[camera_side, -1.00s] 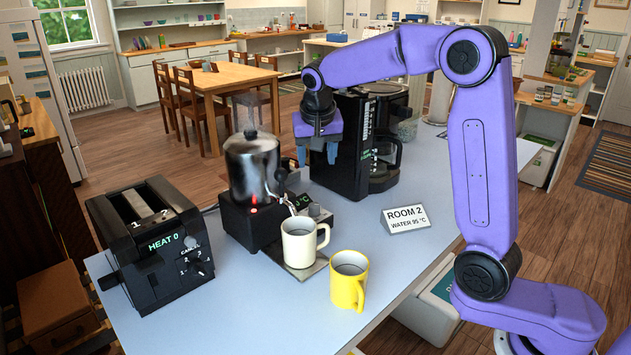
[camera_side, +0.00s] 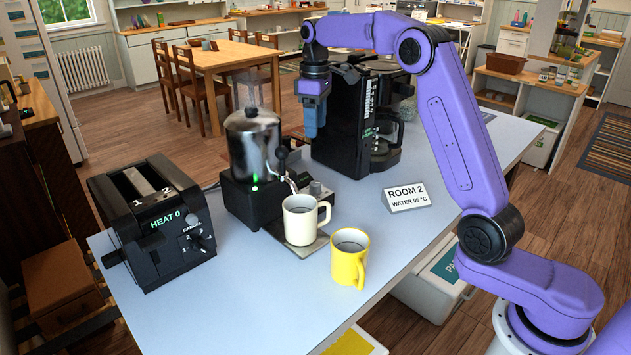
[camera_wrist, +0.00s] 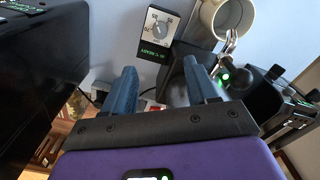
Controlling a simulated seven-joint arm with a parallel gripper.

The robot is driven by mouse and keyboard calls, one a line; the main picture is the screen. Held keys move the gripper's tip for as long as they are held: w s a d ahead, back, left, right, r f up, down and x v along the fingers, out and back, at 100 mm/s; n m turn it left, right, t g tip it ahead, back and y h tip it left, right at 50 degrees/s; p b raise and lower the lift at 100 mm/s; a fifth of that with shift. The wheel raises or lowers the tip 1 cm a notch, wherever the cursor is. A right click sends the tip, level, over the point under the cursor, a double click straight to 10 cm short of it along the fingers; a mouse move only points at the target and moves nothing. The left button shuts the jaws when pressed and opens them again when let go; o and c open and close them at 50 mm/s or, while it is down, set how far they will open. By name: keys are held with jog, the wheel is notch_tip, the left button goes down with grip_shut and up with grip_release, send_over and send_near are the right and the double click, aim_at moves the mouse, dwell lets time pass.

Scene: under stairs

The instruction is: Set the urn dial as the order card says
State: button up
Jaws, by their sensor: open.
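The order card (camera_side: 407,198) reads "ROOM 2, WATER 95 °C". The urn (camera_side: 253,150) is a shiny tank on a black base, with a lit green light (camera_side: 254,188). Its dial (camera_side: 315,187) is on the base's right part, small here. In the wrist view the dial (camera_wrist: 157,22) has a pale numbered face, with green lit text beside it, upside down and seemingly including "READY". My gripper (camera_side: 312,131) hangs above the table, behind and above the dial, touching nothing. In the wrist view my gripper (camera_wrist: 160,84) is open and empty, its fingers apart.
A white mug (camera_side: 299,228) stands under the urn's tap, and a yellow mug (camera_side: 349,265) stands in front. A black coffee machine (camera_side: 342,130) is close beside my gripper. A toaster (camera_side: 150,225) showing "HEAT 0" is at left. The table's right front is clear.

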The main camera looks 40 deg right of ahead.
aim_at(316, 182)
notch_tip(316, 182, down, 17)
jog(key=shift+r, duration=0.2)
dwell(0.3)
jog(key=c, duration=1.1)
